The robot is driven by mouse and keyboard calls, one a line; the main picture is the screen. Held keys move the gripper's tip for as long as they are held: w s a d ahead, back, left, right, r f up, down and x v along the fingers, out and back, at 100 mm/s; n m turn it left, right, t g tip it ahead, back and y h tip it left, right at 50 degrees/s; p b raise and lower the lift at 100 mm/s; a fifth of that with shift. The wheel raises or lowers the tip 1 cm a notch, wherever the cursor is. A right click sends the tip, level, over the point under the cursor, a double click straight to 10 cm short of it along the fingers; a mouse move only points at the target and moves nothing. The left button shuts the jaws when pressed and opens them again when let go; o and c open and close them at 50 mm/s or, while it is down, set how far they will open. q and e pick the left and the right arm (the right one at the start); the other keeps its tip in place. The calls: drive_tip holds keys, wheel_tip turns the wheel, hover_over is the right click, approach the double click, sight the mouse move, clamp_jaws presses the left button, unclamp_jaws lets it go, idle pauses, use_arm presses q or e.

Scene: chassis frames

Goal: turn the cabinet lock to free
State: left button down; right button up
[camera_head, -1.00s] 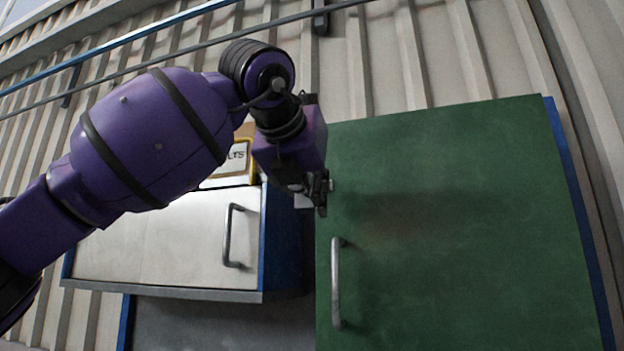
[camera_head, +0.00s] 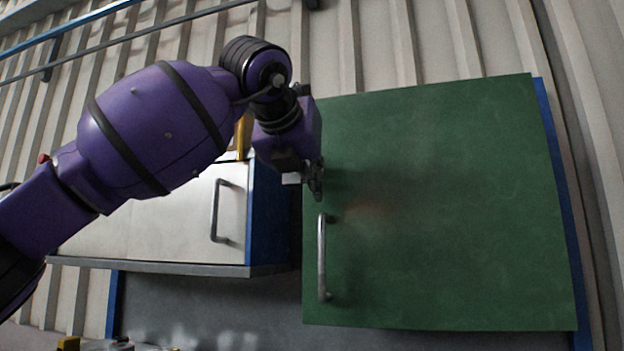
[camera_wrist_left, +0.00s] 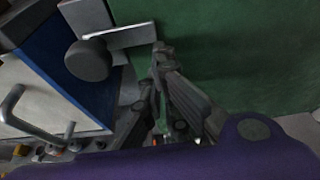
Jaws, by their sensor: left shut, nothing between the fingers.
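The green cabinet door (camera_head: 450,210) is closed in the head view, with a vertical metal handle (camera_head: 321,258) near its left edge. The lock shows in the left wrist view as a round dark grey knob (camera_wrist_left: 88,60) with a flat grey bar (camera_wrist_left: 130,37) reaching right over the green door's edge. In the head view only a small pale bit of the lock (camera_head: 291,178) shows beside my gripper. My left gripper (camera_head: 316,183) is shut and empty, just above the handle. In the left wrist view its fingertips (camera_wrist_left: 160,58) are right of and below the bar; contact cannot be told.
A white-fronted cabinet (camera_head: 150,220) with a blue side and its own handle (camera_head: 217,210) is left of the green door. Small yellow and dark items (camera_head: 68,343) lie at the bottom left. A ribbed wall (camera_head: 370,50) is behind.

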use_arm(q)
drive_tip(key=shift+d+r+n, duration=0.15)
drive_tip(key=shift+r+n, duration=0.05)
drive_tip(key=shift+n, duration=0.1)
drive_tip(key=shift+s+d+r+n+h, duration=0.1)
drive_tip(key=shift+d+r+n+h, duration=0.1)
drive_tip(key=shift+r+n+h, duration=0.25)
drive_tip(key=shift+s+d+r+n+h, duration=0.15)
drive_tip(key=shift+r+n+h, duration=0.2)
drive_tip(key=shift+n, duration=0.3)
wheel_tip(320, 180, up, 3)
drive_tip(key=n+h, duration=0.1)
drive_tip(key=n, duration=0.2)
drive_tip(key=shift+w+d+f+g+h, duration=0.1)
drive_tip(key=shift+d+g+h, duration=0.05)
drive_tip(key=shift+g+h, duration=0.2)
drive_tip(key=shift+a+r+n+h, duration=0.2)
drive_tip(key=shift+r+n+h, duration=0.55)
drive_tip(key=shift+n, duration=0.45)
drive_tip(key=shift+w+a+r+n+t, duration=0.15)
drive_tip(key=shift+r+n+t, duration=0.1)
drive_tip(key=shift+r+n, duration=0.25)
drive_tip(key=shift+a+r+n+t, duration=0.15)
drive_tip(key=shift+r+n+t, duration=0.1)
drive_tip(key=shift+n, duration=0.35)
drive_tip(key=shift+w+a+r+n+h, duration=0.2)
drive_tip(key=shift+a+r+n+h, duration=0.5)
drive_tip(key=shift+n, duration=0.4)
drive_tip(key=shift+a+r, duration=0.1)
drive_tip(key=shift+r, duration=0.1)
